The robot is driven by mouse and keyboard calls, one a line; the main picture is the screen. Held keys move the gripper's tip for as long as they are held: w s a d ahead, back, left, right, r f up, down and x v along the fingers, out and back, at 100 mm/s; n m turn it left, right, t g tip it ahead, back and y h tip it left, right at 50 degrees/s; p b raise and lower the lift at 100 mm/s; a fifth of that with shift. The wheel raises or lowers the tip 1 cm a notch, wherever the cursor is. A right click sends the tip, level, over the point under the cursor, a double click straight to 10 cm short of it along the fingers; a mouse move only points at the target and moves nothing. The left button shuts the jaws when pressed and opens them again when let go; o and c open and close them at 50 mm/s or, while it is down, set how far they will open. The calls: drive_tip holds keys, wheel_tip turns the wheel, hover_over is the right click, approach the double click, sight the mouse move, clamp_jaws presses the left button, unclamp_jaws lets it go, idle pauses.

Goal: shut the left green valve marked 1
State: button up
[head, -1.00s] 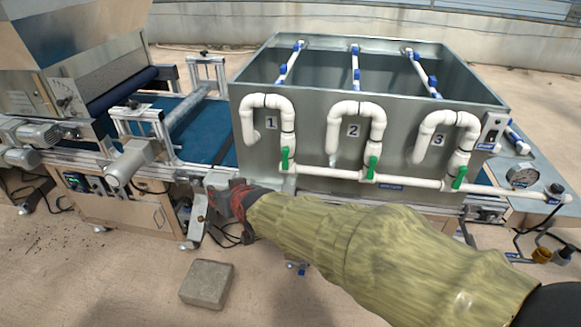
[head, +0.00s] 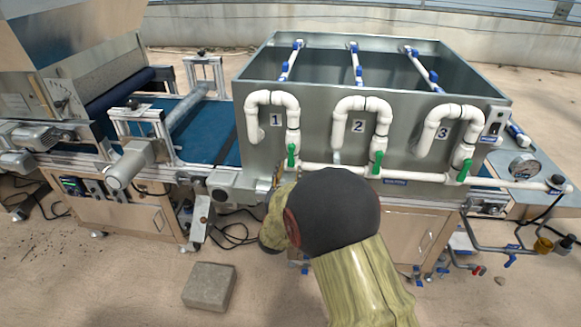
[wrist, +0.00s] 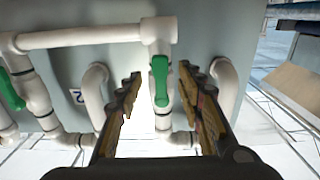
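The green valve 1 (head: 291,155) sits on the white vertical pipe at the tank's left, below the label 1 (head: 275,120). Its handle stands upright, in line with that pipe. The wrist view, turned upside down, shows the same handle (wrist: 160,80) in the middle. My gripper (wrist: 160,72) is open, with one finger on each side of the handle in the picture. I see no contact, and the remaining distance is hard to judge. In the head view my arm hides most of the gripper, just below valve 1.
Green valve 2 (head: 377,162) and green valve 3 (head: 464,170) are to the right on the same white lower pipe (head: 415,177). The metal tank (head: 330,95) stands behind. A blue conveyor (head: 205,135) is to the left. A stone block (head: 209,287) lies on the ground.

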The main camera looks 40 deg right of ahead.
sight(291, 163)
drive_tip(key=shift+b+x, duration=0.45)
drive_tip(key=shift+x, duration=1.65)
drive_tip(key=shift+c, duration=0.2)
clamp_jaws()
